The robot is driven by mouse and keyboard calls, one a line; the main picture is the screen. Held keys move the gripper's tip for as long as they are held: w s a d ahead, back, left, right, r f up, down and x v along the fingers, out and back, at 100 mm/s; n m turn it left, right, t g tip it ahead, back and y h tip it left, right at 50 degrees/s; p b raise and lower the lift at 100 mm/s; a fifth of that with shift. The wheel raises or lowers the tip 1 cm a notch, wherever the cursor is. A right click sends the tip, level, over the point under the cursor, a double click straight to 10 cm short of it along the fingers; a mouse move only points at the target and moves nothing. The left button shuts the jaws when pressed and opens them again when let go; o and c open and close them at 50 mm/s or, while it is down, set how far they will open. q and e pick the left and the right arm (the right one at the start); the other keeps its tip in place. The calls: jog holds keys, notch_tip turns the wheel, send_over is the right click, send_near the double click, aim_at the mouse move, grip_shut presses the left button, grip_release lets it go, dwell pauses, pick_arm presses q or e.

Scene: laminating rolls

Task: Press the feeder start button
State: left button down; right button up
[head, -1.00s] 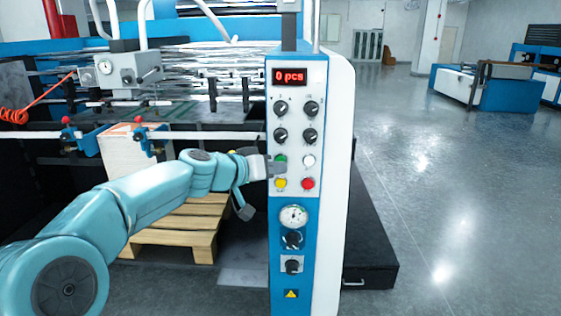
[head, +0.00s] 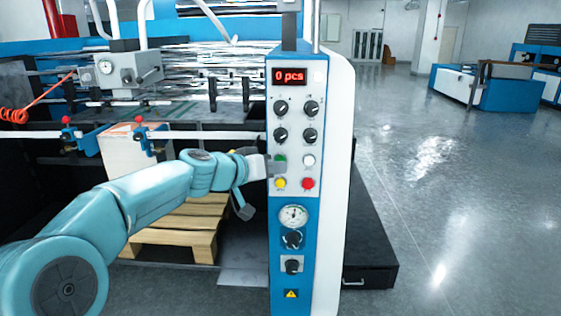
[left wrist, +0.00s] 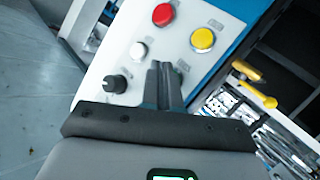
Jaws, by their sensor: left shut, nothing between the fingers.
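The control panel (head: 296,149) is a light plate on the blue and white machine column. It carries a green button (head: 281,159), a white button (head: 309,160), a yellow button (head: 280,183), a red button (head: 308,184) and dark knobs. My left gripper (head: 279,168) is shut and empty, with its fingertips at the green button and partly covering it. In the left wrist view, the shut fingers (left wrist: 164,82) point at the panel between the white button (left wrist: 138,50) and the panel's edge; the green button is hidden behind them. I cannot tell whether they touch it. My right gripper is out of view.
A red display (head: 289,76) at the panel top reads "0 pcs". Below the buttons are a gauge (head: 294,216) and more knobs. A wooden pallet (head: 180,235) stands behind my left arm. Open grey floor (head: 450,210) lies to the right.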

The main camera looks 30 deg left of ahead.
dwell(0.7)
pick_arm(q)
jog(key=shift+w+a, duration=0.25)
jog(key=shift+w, duration=0.15)
jog(key=shift+w+a, duration=0.2)
jog(key=shift+w, duration=0.1)
dwell(0.8)
jog(key=shift+s+d+b, duration=0.45)
jog(key=shift+s+b, duration=0.25)
